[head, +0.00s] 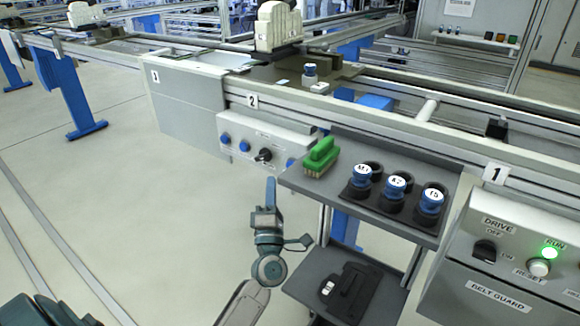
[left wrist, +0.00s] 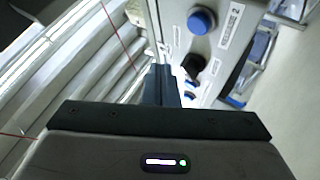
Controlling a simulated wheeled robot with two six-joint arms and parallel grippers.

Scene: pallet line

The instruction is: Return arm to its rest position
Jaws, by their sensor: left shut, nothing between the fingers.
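My left gripper (head: 270,182) is shut and empty. In the head view it points up in the free space left of the shelf cart, in front of the grey button box (head: 240,134). Its dark fingers also show closed together in the left wrist view (left wrist: 162,72), with the box's blue button (left wrist: 201,20) and black knob (left wrist: 193,64) beyond them. Nothing is held. My right gripper is not in view.
The cart's upper shelf (head: 318,188) holds a green brush (head: 320,157) and three blue-capped pieces in black holders. A black device (head: 350,290) lies on the lower shelf. The drive panel (head: 500,262) is at right. Open floor (head: 150,220) lies to the left.

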